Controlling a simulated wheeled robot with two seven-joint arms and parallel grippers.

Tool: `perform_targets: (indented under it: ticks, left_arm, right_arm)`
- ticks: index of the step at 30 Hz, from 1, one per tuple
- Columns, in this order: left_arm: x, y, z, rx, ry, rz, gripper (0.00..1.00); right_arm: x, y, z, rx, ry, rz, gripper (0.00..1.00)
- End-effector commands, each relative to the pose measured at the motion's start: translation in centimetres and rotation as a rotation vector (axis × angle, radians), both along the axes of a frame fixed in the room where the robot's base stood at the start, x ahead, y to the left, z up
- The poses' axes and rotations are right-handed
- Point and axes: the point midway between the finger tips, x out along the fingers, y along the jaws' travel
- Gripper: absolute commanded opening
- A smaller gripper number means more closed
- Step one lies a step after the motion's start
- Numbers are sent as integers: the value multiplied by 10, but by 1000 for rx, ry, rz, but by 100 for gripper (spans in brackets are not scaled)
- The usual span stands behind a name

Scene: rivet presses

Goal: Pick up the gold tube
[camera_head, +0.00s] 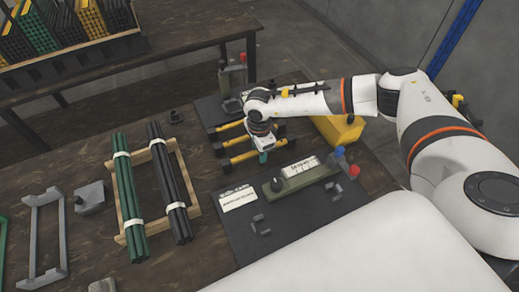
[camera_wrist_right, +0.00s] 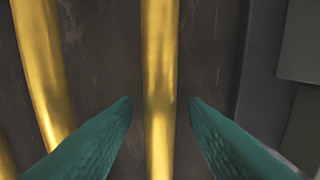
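Several gold tubes with dark ends lie side by side on the table near the middle of the head view; one (camera_head: 240,159) is nearest the front. My right gripper (camera_head: 264,155) is over the right part of these tubes, pointing down. In the right wrist view a gold tube (camera_wrist_right: 160,60) runs between the two green fingers of my right gripper (camera_wrist_right: 160,108). The fingers are open, with a gap on each side of the tube. A second gold tube (camera_wrist_right: 42,70) lies to the left. My left gripper is not in view.
A dark press plate (camera_head: 285,225) with a control box (camera_head: 300,172) lies in front. A yellow block (camera_head: 340,131) stands to the right. Green tubes (camera_head: 128,195) and black tubes (camera_head: 170,185) lie on a wooden rack at left. A crate of tubes (camera_head: 70,60) stands on the back table.

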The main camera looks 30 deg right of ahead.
Motion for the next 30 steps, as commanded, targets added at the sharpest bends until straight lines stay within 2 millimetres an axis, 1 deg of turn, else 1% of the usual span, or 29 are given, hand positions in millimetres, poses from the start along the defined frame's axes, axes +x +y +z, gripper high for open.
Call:
perform_targets:
  ticks: [3,8,9,11,15,16,25,28,30]
  left_arm:
    - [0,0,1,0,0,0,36]
    - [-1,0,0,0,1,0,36]
    - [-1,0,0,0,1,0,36]
    - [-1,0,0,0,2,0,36]
    - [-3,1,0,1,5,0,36]
    - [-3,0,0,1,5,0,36]
    - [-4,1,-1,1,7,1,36]
    - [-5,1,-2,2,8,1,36]
    - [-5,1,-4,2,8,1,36]
  right_arm:
    - [0,0,-5,0,0,0,40]
    - [0,0,-5,0,0,0,40]
    - [0,0,-5,0,-1,0,36]
    - [0,0,-5,0,0,0,27]
    - [0,0,-5,0,-1,0,4]
    - [0,0,-5,0,0,0,0]
    - [0,0,-2,1,-2,0,0]
    - [1,0,8,1,-3,-1,0]
    - [1,-1,19,1,-4,-1,0]
